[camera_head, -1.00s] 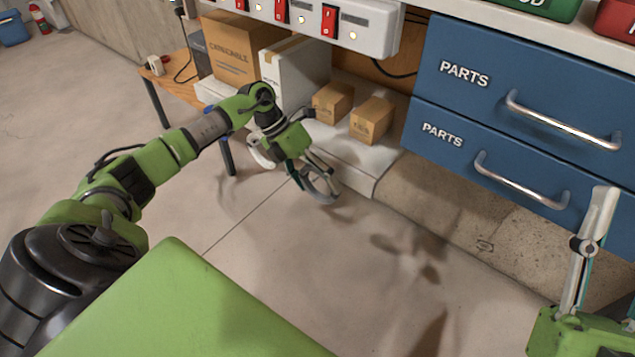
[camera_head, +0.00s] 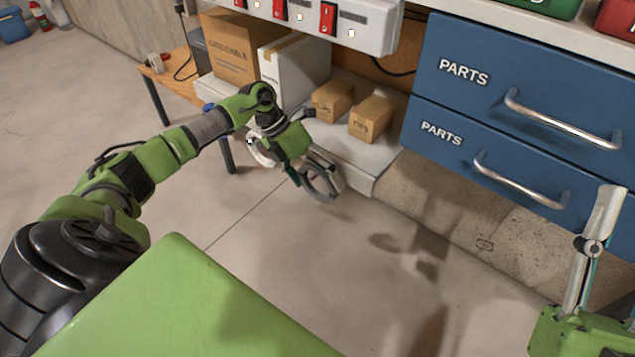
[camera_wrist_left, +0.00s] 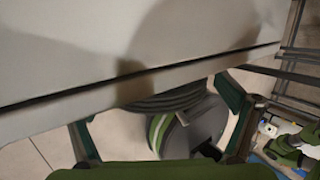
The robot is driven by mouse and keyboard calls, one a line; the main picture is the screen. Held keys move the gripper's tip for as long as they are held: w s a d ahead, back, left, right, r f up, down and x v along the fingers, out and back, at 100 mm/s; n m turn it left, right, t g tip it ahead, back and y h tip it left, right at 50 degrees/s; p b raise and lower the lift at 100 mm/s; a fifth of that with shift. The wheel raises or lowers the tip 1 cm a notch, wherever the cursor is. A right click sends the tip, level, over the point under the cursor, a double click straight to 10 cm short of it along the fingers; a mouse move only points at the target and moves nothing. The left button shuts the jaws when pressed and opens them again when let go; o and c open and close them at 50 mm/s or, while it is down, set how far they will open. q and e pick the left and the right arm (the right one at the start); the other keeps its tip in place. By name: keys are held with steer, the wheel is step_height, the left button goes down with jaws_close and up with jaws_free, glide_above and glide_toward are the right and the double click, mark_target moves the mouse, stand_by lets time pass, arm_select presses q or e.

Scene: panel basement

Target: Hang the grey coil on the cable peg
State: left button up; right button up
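A grey coil (camera_head: 320,184) hangs in the air at the tips of my left gripper (camera_head: 312,172), in front of the low white ledge. In the left wrist view, the dark ridged coil (camera_wrist_left: 165,101) shows between the two spread fingers, which appear shut on its width. The contact itself is not clear. At the lower right of the head view stands a part that looks like one finger of my right gripper (camera_head: 594,245); its other finger is out of frame. I cannot make out the cable peg in either view.
Two small cartons (camera_head: 372,117) sit on the white ledge (camera_head: 358,165). Blue PARTS drawers (camera_head: 520,85) with protruding metal handles stand to the right. A white switch panel (camera_head: 375,25) is above. A wooden table (camera_head: 155,95) stands at the left. The floor in front is clear.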

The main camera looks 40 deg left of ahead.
arm_select(q)
steer(key=v, duration=1.2)
steer(key=shift+f, duration=0.1)
